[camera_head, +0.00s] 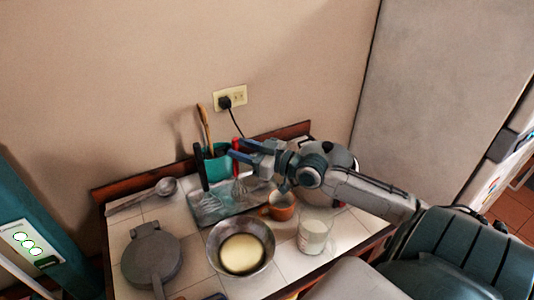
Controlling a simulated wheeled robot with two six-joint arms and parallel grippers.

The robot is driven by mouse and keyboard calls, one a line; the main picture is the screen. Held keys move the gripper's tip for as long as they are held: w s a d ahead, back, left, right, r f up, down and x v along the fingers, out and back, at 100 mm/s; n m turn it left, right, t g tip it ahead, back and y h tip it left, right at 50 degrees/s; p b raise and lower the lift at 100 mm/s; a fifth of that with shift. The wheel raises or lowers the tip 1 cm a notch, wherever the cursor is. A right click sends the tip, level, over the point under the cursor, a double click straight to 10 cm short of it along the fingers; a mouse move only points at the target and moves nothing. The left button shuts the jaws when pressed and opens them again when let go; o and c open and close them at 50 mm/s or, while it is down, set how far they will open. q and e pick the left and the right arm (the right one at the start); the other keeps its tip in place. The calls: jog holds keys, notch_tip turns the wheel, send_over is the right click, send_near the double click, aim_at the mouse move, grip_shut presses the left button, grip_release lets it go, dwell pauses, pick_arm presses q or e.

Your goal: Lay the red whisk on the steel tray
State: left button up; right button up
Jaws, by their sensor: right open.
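The red whisk has a red handle (235,153) and a wire head (239,189). Its handle points up and its wires are over or on the steel tray (228,211); I cannot tell whether they touch. The tray lies flat near the back of the tiled counter. My right gripper (240,149) is open, with its fingertips close by the red handle. I cannot tell whether the handle is between the fingers. My left gripper is not in view.
A black-handled utensil (201,171) is at the tray's left side. A teal utensil pot (218,169) stands behind. An orange-brown cup (281,206), a glass of milk (313,234), a pan (216,250), a grey waffle iron (150,257) and a ladle (165,187) crowd the counter.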

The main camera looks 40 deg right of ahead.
jog(key=p+v, duration=0.5)
jog(key=v, duration=0.3)
jog(key=shift+p, duration=0.3)
dwell(0.3)
